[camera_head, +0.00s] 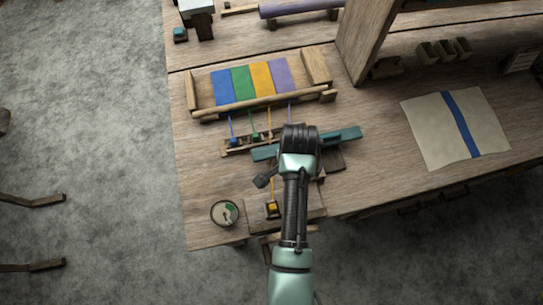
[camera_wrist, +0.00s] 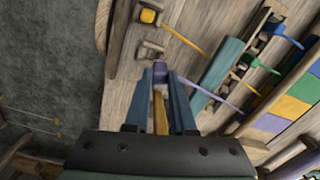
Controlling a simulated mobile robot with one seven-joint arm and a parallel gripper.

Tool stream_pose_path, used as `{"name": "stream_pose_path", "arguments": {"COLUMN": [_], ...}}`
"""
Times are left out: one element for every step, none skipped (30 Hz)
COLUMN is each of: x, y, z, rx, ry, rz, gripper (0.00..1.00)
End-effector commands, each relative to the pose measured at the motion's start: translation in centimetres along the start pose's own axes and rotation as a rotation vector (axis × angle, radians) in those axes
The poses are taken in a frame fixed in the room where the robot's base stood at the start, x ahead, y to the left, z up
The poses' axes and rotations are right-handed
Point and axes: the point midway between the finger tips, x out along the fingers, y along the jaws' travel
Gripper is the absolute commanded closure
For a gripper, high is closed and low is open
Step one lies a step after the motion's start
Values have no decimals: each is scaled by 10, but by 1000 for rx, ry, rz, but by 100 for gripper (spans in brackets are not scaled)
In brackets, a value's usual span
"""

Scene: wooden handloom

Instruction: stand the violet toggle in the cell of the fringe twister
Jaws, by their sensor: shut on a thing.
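My gripper (camera_wrist: 160,80) is shut on the violet toggle (camera_wrist: 160,70), which shows between the blue fingertips in the wrist view. A violet cord (camera_wrist: 218,98) runs from it to the striped warp. The fringe twister's wooden cell (camera_wrist: 150,49) lies just beyond the fingertips, and it looks empty. I cannot tell whether the toggle touches it. The yellow toggle (camera_wrist: 148,15) stands in another cell, its cord stretched; it also shows in the head view (camera_head: 272,208). In the head view my arm hides the violet toggle and that near cell.
Blue and green toggles (camera_wrist: 275,28) sit on a wooden rack. A teal bar (camera_wrist: 222,68) lies beside it. The striped warp frame (camera_head: 255,83) is behind. A round dial (camera_head: 225,213) stands at the table's front left corner. A cloth (camera_head: 456,127) lies right.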

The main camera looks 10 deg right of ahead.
Motion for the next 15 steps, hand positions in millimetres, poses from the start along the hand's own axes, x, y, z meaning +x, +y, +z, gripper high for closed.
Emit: {"name": "stream_pose_path", "arguments": {"x": [-1, 0, 2, 3, 4, 4, 5, 6, 7, 7, 8, 10, 10, 12, 13], "y": [6, 8, 10, 12, 13, 14, 15, 16, 16, 16, 16, 16, 16, 16, 16], "z": [-4, -6, -8, -10, -11, -12, -13, -14, -14, -14, -14, -14, -14, -14, -14], "rx": [70, 108, 152, 180, 203, 229, 242, 252, 262, 265, 267, 267, 267, 266, 266], "ry": [-1, -1, 0, 1, 1, 1, 2, 2, 3, 3, 3, 3, 3, 3, 3], "rz": [3, 4, 3, 3, 4, 3, 3, 3, 2, 2, 2, 2, 2, 2, 2], "gripper": [100, 100, 100, 100, 100, 100, 100, 100, 100, 100, 100, 100, 100, 100, 100]}}
